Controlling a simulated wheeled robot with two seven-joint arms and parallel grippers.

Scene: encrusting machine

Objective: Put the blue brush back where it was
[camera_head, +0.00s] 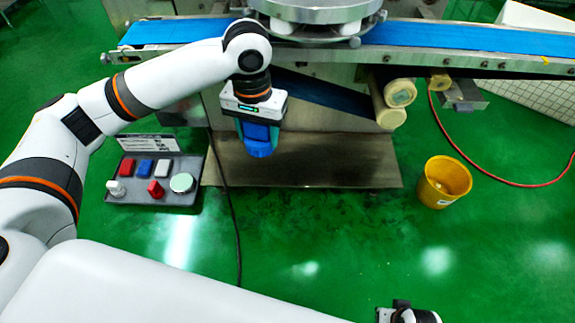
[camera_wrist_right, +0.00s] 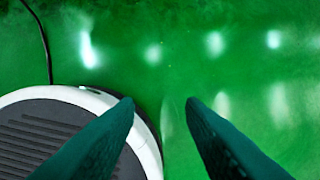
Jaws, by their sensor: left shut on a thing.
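My left gripper (camera_head: 258,122) reaches in from the left and points down in front of the machine. It is shut on the blue brush (camera_head: 259,146), which hangs below it over the dark metal plate. The fingers and the wrist hide part of the brush. My right gripper (camera_head: 408,314) shows only in part at the bottom edge of the head view. In the right wrist view its two dark teal fingers (camera_wrist_right: 160,105) are apart, with nothing between them but green floor.
A control box (camera_head: 150,180) with colored buttons stands left of the dark plate (camera_head: 330,165). A yellow bucket (camera_head: 437,190) stands to the right. The blue conveyor belt (camera_head: 450,38) crosses behind. A black cable and a red hose (camera_head: 480,172) lie on open green floor.

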